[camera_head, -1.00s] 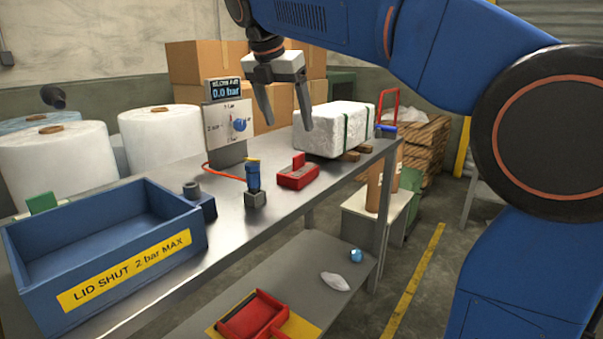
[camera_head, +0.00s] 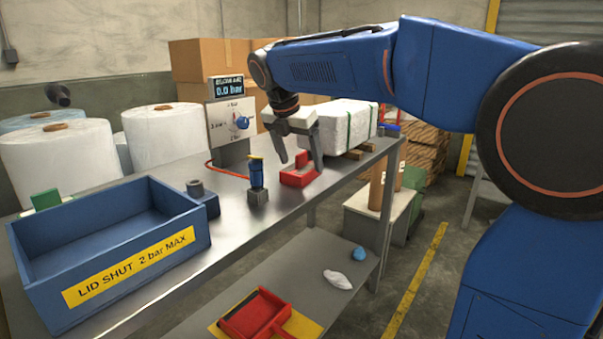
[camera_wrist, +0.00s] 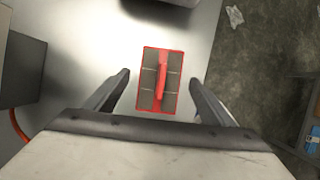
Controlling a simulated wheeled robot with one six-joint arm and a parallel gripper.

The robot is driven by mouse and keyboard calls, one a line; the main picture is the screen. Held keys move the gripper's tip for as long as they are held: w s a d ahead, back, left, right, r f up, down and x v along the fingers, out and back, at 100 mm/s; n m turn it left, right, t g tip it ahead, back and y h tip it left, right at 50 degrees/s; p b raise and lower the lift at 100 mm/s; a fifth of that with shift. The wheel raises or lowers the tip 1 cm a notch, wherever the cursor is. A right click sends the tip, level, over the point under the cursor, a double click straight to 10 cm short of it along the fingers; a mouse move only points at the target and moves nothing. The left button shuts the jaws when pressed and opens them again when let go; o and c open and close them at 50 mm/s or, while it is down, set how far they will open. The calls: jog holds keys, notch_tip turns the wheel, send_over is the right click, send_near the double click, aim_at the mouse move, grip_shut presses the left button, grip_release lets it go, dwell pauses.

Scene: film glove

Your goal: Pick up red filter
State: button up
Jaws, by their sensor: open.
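The red filter (camera_head: 298,176) lies on the metal bench top, right of the small blue valve-like part. In the wrist view the red filter (camera_wrist: 160,82) is a red rectangular frame with grey panels and a raised red bar along its middle. My gripper (camera_head: 301,163) is open and empty above it, and its fingers partly overlap the filter in the head view. In the wrist view my gripper's fingers (camera_wrist: 160,84) show to the left and right of the filter, apart from it. I cannot tell the exact height of the fingertips above the bench.
A white strapped block (camera_head: 338,127) stands close behind the filter. A blue upright part (camera_head: 257,175) on a grey base and a gauge panel (camera_head: 231,124) with a red hose stand to the left. A blue bin (camera_head: 110,250) fills the bench's left end. The bench's front edge is near.

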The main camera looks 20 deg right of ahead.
jog(key=shift+x, duration=0.95)
jog(key=c, duration=1.2)
jog(key=shift+r, duration=0.15)
